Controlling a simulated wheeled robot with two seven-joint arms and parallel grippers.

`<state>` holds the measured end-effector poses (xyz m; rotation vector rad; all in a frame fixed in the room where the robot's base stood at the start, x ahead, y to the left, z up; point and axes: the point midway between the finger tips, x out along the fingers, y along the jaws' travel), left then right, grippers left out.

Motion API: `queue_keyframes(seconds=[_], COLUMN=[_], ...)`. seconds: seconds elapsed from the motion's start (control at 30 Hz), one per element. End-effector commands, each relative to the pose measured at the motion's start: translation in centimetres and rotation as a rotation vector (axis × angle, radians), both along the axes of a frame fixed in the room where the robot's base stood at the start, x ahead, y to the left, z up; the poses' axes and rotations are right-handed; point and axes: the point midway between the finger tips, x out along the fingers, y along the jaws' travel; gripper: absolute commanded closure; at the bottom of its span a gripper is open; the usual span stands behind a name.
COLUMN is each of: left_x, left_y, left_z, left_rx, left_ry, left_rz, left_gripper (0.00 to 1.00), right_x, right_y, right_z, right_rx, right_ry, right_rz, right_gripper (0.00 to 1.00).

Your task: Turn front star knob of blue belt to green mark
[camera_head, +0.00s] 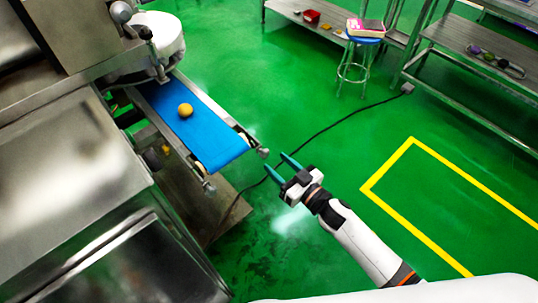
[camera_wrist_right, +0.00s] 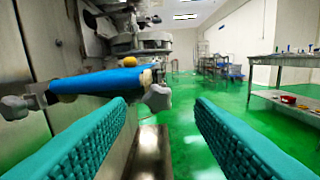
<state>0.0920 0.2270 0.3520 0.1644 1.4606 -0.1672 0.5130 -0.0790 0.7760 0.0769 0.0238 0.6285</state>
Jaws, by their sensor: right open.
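The blue belt (camera_head: 212,132) runs out from the machine and carries a round orange-yellow piece (camera_head: 185,110). A grey star knob (camera_head: 263,153) sits at the outer right corner of the belt; it also shows in the right wrist view (camera_wrist_right: 157,97). A second knob (camera_head: 208,188) is at the near left corner, and at the left edge of the wrist view (camera_wrist_right: 16,107). My right gripper (camera_head: 276,162) is open and empty, its teal fingers pointing at the right-corner knob, which appears between them in the wrist view, apart from both. I cannot make out a green mark. My left gripper is not in view.
The steel machine body (camera_head: 70,150) fills the left side. A black cable (camera_head: 330,127) crosses the green floor. A blue stool (camera_head: 364,38) and metal tables (camera_head: 480,45) stand at the back. The floor right of the belt is otherwise open.

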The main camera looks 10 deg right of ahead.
Motion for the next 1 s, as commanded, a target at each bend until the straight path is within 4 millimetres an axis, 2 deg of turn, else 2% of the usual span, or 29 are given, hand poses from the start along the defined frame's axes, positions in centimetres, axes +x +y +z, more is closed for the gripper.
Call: queue_keyframes(seconds=[0.1,0.3,0.63,0.67,0.9,0.93,1.0], left_x=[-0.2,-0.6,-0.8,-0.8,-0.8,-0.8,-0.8], left_y=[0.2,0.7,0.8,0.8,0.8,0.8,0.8], left_z=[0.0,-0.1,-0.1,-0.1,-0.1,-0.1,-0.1], left_rx=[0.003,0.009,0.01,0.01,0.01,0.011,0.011], left_ry=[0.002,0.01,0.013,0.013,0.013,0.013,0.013], left_rz=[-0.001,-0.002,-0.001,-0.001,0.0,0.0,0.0], left_gripper=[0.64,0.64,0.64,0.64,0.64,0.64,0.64], right_x=[1.8,3.4,3.6,3.6,3.6,3.6,3.6], right_y=[1.3,2.4,2.7,2.7,2.7,2.7,2.7], right_z=[0.1,0.0,-0.1,-0.1,-0.1,-0.1,-0.1], right_rx=[0.001,0.0,0.0,0.0,-0.001,-0.001,0.0], right_ry=[-0.002,0.001,0.002,0.002,0.002,0.001,0.002], right_rz=[0.0,-0.001,0.0,0.0,-0.001,-0.001,-0.001], right_gripper=[0.51,0.51,0.51,0.53,0.92,0.96,0.96])
